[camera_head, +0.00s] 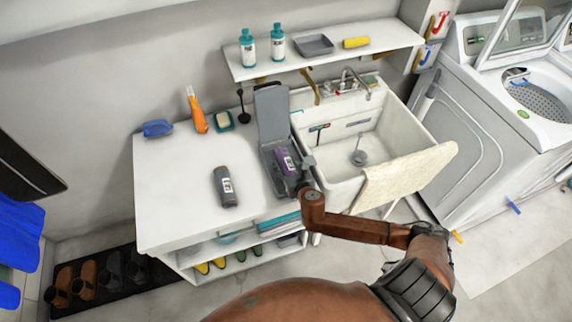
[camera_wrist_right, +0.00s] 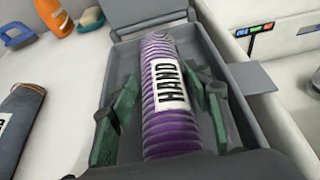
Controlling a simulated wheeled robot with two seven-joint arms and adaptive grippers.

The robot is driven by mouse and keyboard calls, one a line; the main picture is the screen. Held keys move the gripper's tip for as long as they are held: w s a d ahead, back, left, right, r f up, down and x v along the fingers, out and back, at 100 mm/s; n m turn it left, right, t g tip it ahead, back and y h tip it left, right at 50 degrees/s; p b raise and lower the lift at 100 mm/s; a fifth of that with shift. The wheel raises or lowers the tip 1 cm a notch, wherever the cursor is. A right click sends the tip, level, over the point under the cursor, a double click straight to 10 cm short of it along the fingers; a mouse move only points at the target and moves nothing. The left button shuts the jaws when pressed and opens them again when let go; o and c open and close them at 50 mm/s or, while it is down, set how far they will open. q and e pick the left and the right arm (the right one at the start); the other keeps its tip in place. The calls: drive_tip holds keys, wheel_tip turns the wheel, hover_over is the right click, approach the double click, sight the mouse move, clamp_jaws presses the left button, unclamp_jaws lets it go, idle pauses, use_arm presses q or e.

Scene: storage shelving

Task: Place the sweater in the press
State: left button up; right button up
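A purple rolled, ribbed bundle (camera_head: 286,162), which looks like the sweater, lies in an open grey box (camera_head: 266,160), which looks like the press. Its lid (camera_head: 271,108) is raised. In the right wrist view the bundle (camera_wrist_right: 168,90) has a white "HAND" label and lies lengthwise in the box (camera_wrist_right: 125,60). My right gripper (camera_wrist_right: 170,115) has its green-padded fingers apart on either side of the bundle, with a clear gap at the left finger. In the head view my right gripper (camera_head: 306,172) is at the box's right side. My left gripper is not in view.
A dark grey labelled roll (camera_head: 225,186) lies on the white counter (camera_head: 170,175), left of the box. An orange bottle (camera_head: 197,112) and a blue brush (camera_head: 158,128) stand behind. A sink (camera_head: 345,150) is on the right. The counter's left part is clear.

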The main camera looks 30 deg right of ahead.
drive_tip(key=o, duration=0.3)
drive_tip(key=shift+o, duration=0.2)
drive_tip(key=shift+r, duration=0.15)
drive_tip(key=p+v, duration=0.3)
drive_tip(key=v, duration=0.9)
